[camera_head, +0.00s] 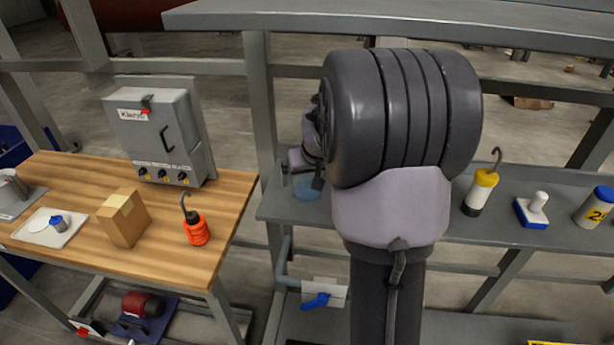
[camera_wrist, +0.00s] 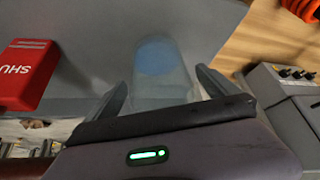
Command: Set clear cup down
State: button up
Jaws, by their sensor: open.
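The clear cup (camera_wrist: 160,80) is see-through with a blue round patch in it. In the wrist view it stands between the two fingers of my gripper (camera_wrist: 165,88), which are spread apart with a gap showing on each side. In the head view the cup (camera_head: 307,188) shows as a faint bluish shape on the left end of the grey shelf (camera_head: 275,207). There my gripper (camera_head: 316,176) is partly hidden behind my arm, beside the cup.
A red box marked "SHU" (camera_wrist: 27,73) is left in the wrist view. On the wooden table (camera_head: 90,185) are a grey control box (camera_head: 160,135), a cardboard box (camera_head: 124,217) and an orange bottle (camera_head: 196,229). A yellow-topped bottle (camera_head: 480,192) and a stamp-like block (camera_head: 533,210) stand right on the shelf.

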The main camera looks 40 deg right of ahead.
jog(key=p+v, duration=0.1)
jog(key=v, duration=0.5)
jog(key=s+a+r+y, duration=0.1)
jog(key=s+a+r, duration=0.15)
jog(key=a, duration=0.65)
jog(key=s+a+r+y, duration=0.15)
jog(key=a+r, duration=0.25)
jog(key=a, duration=0.4)
jog(key=s+a+y, duration=0.2)
jog(key=s+a, duration=1.3)
jog(key=s, duration=0.1)
jog(key=shift+s+f+n, duration=0.2)
jog(key=shift+f+n, duration=0.1)
jog(key=shift+n, duration=0.1)
